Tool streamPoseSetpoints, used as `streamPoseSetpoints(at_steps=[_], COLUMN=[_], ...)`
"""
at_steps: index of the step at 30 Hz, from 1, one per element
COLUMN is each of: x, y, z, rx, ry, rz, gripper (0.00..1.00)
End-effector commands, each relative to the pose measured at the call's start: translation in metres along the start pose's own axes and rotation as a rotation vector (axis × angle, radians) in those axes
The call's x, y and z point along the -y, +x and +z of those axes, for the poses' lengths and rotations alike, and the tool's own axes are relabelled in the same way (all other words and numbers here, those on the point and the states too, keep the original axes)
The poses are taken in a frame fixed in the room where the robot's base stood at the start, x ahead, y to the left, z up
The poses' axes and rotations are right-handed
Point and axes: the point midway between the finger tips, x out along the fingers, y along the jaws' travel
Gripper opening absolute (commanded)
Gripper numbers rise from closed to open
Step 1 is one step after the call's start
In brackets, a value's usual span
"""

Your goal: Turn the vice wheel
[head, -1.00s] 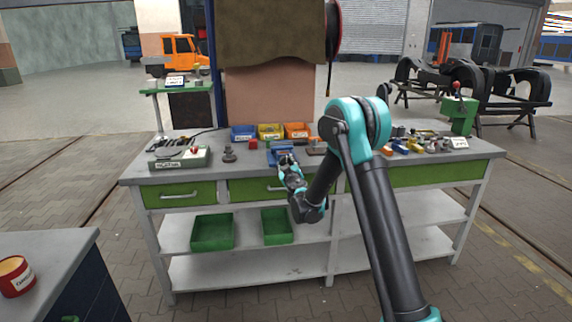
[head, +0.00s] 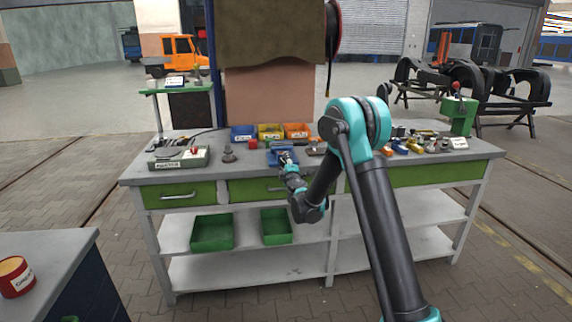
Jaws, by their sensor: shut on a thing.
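The small blue vice (head: 277,156) stands near the front edge of the workbench (head: 235,172), left of my upper arm. My gripper (head: 286,160) is at the front of the vice, reaching up to it from below and in front. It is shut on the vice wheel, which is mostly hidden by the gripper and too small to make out.
Blue, yellow and orange bins (head: 271,132) stand behind the vice. A grey-green device (head: 180,158) and a dark round part (head: 229,153) are to its left. Several small parts lie right of my arm, before a green press (head: 459,115). Green crates (head: 212,232) sit on the lower shelf.

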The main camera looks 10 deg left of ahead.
Motion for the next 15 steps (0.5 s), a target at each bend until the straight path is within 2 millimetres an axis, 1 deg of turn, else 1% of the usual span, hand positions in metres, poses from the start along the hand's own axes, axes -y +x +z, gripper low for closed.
streamPoseSetpoints(at_steps=[15], x=[-0.0001], y=[-0.0008], z=[-0.0009], rx=[-0.001], ry=[-0.488], rz=[0.0], gripper=[0.16])
